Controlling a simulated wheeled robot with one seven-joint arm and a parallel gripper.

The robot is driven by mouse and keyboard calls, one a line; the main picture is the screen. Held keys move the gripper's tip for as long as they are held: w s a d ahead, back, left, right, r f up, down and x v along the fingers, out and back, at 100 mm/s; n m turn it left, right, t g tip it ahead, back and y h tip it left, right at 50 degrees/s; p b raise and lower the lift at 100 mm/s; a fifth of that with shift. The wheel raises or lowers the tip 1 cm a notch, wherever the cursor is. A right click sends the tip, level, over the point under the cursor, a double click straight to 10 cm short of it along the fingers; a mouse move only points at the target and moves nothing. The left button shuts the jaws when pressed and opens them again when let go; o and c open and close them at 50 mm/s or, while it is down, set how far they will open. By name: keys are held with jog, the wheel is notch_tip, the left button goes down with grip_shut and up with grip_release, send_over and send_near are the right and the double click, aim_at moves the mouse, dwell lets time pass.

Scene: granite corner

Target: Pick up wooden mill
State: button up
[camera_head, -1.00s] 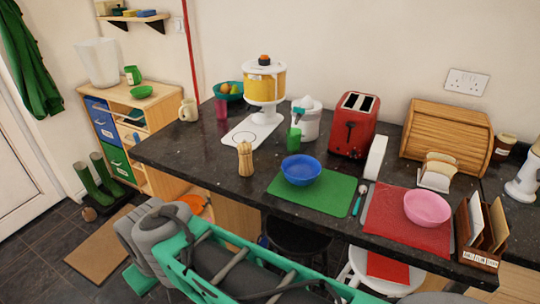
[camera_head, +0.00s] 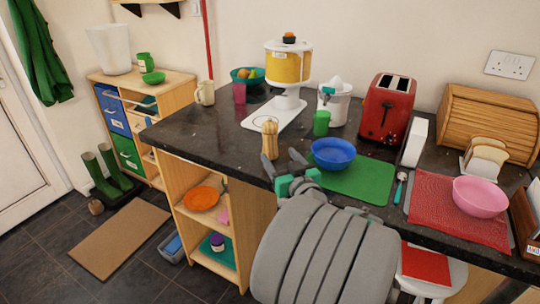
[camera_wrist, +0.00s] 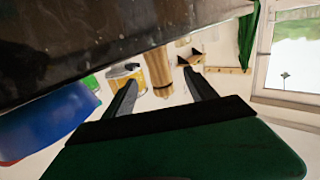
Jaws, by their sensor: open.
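The wooden mill (camera_head: 270,140) stands upright on the dark counter near its front edge, left of the blue bowl. My gripper (camera_head: 282,163) is open and empty at the counter's front edge, close in front of the mill. In the wrist view the picture is tilted, and the mill (camera_wrist: 158,66) shows beyond and between the two open fingers (camera_wrist: 160,78). I see no contact between the fingers and the mill.
The blue bowl (camera_head: 333,153) on a green mat (camera_head: 372,190) is just right of my gripper. A white and yellow appliance (camera_head: 288,66) and green cup (camera_head: 321,123) stand behind the mill. The counter (camera_head: 205,135) left of the mill is clear.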

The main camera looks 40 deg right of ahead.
aim_at(273, 145)
jog(key=p+x, duration=0.2)
jog(key=x, duration=0.5)
jog(key=shift+w+d+r, duration=0.1)
jog(key=shift+w+d, duration=0.1)
jog(key=shift+d, duration=0.1)
grip_shut()
dwell(0.4)
